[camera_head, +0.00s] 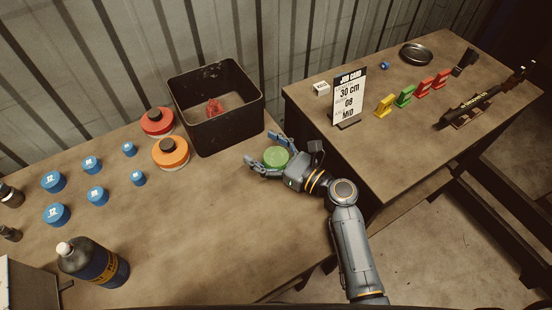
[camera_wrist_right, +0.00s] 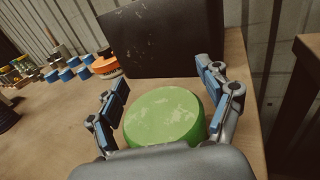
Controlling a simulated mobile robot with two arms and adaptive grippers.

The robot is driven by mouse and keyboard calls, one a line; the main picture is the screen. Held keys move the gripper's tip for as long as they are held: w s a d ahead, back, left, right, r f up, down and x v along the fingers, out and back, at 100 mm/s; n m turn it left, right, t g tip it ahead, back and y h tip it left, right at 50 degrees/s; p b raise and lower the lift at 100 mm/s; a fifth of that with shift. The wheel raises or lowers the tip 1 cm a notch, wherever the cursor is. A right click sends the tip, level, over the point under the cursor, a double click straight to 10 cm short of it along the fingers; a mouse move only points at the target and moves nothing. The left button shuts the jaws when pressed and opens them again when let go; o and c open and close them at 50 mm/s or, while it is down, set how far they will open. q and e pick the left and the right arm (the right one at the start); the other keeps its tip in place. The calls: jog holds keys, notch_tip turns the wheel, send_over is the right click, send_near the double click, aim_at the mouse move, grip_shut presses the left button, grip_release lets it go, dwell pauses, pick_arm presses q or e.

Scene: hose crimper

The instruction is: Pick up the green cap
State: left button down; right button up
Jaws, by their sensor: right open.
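The green cap (camera_head: 275,158) lies on the left table near its right edge, beside the black bin. It also shows in the right wrist view (camera_wrist_right: 165,118) as a wide green disc with a worn top. My right gripper (camera_head: 256,150) is open, with its fingers on either side of the cap. In the right wrist view the blue-padded fingers (camera_wrist_right: 166,88) stand left and right of the cap, with a gap on the left side. The cap's near edge is hidden by the gripper's body. My left gripper is in neither view.
The black bin (camera_head: 187,84), with a red item inside, stands just behind the cap. A second table (camera_head: 420,145) holds a job card (camera_head: 347,100).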

jog(key=c, duration=0.8)
